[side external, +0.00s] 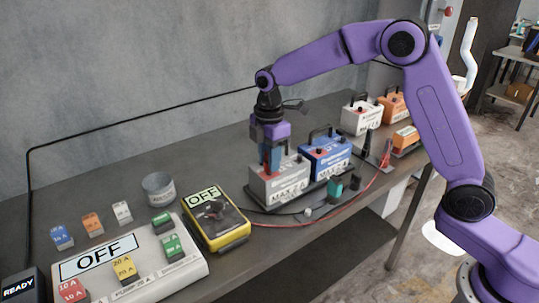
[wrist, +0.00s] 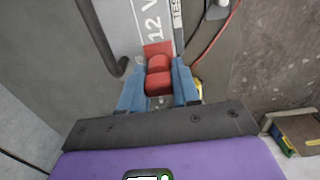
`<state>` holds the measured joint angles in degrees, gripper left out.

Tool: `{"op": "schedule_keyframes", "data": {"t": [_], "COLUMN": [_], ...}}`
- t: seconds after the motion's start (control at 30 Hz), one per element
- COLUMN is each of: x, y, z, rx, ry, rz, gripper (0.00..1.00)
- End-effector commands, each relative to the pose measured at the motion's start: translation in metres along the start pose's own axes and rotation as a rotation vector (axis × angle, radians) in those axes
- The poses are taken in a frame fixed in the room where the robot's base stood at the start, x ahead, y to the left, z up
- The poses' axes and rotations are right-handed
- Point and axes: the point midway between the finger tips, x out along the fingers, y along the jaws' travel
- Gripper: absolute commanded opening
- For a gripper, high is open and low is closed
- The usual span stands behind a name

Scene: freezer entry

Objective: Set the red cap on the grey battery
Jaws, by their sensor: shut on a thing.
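The grey battery (side external: 280,186) stands on the dark tray on the bench, with "12 V" lettering in the wrist view (wrist: 143,14). My gripper (side external: 270,168) points down at its top, over the left end. In the wrist view my gripper (wrist: 159,88) has its blue fingers shut on the red cap (wrist: 159,82), one finger on each side. A flat red patch (wrist: 157,47) on the battery shows just beyond the cap. The cap is at or just above the battery top; I cannot tell whether it touches. The terminal under it is hidden.
A blue battery (side external: 325,157) stands close on the right. White (side external: 362,118) and orange batteries are farther back. A yellow meter (side external: 216,222) reading OFF and a fuse panel (side external: 130,262) lie to the left. Red and black cables run along the front.

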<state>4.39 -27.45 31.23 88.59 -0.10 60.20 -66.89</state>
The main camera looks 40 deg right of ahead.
Motion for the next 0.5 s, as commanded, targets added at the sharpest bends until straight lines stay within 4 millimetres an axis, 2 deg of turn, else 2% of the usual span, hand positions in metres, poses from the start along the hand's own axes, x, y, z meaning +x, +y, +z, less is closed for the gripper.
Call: {"op": "schedule_keyframes", "data": {"t": [0.5], "x": [0.0103], "y": [-0.0002], "z": [0.0], "rx": [0.0], "ry": [-0.001], "rz": [-0.001], "gripper": [0.02]}}
